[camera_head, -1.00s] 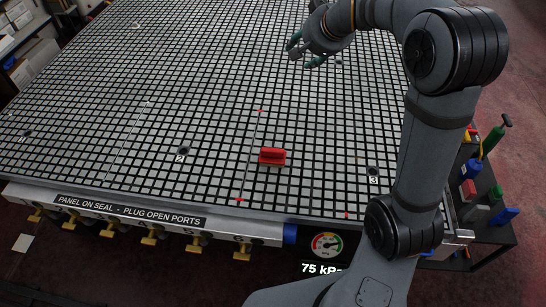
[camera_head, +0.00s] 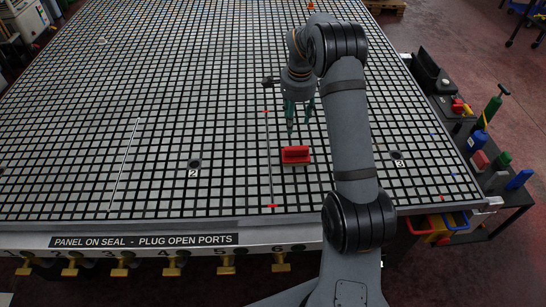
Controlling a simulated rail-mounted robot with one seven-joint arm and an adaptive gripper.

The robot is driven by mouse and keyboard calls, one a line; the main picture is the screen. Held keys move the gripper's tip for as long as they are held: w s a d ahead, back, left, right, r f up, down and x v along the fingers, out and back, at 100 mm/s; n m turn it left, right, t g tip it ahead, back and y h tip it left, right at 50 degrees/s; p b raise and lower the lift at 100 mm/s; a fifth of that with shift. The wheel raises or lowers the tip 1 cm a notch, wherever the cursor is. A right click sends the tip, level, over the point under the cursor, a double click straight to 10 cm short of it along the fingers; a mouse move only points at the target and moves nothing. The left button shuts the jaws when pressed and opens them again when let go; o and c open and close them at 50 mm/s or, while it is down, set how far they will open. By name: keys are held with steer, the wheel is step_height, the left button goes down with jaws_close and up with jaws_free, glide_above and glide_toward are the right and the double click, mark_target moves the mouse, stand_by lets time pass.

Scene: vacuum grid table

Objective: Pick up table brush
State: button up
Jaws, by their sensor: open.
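The table brush is a red block with a raised grip (camera_head: 296,154). It lies on the grid table (camera_head: 70,170), near the front edge, just right of a thin line with red end marks. My gripper (camera_head: 291,128) has green-tipped fingers that point down. It is open and empty, above and slightly behind the brush, and appears apart from it. The exact height over the table is hard to tell. My arm covers the table right of the brush.
Ports marked 2 (camera_head: 194,163) and 3 (camera_head: 396,155) lie either side of the brush. Brass valves (camera_head: 226,264) line the front edge. A side cart with bottles (camera_head: 490,112) stands at the right.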

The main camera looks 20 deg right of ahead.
mark_target(297, 149)
steer(key=s+m, duration=0.2)
steer(key=s+m+g, duration=0.1)
steer(key=s+m, duration=0.1)
steer(key=m, duration=0.1)
steer(key=shift+r+m, duration=0.15)
steer(key=shift+m, duration=0.15)
steer(key=shift+s+d+m, duration=0.1)
steer(key=shift+d+m, duration=0.1)
steer(key=shift+m, duration=0.2)
steer(key=shift+a+f, duration=0.15)
steer(key=shift+f, duration=0.3)
steer(key=f, duration=0.1)
steer(key=f+p, duration=0.1)
steer(key=f, duration=0.1)
steer(key=shift+a+f, duration=0.2)
steer(key=shift+f, duration=0.05)
steer(key=shift+d+f, duration=0.1)
steer(key=shift+f, duration=0.25)
steer(key=shift+a+f+p, duration=0.15)
steer(key=shift+f+p, duration=0.6)
steer(key=shift+f, duration=0.6)
steer(key=shift+a+f+p, duration=0.1)
steer(key=shift+f+p, duration=0.6)
steer(key=shift+f, duration=0.65)
steer(key=shift+c, duration=1.4)
jaws_close()
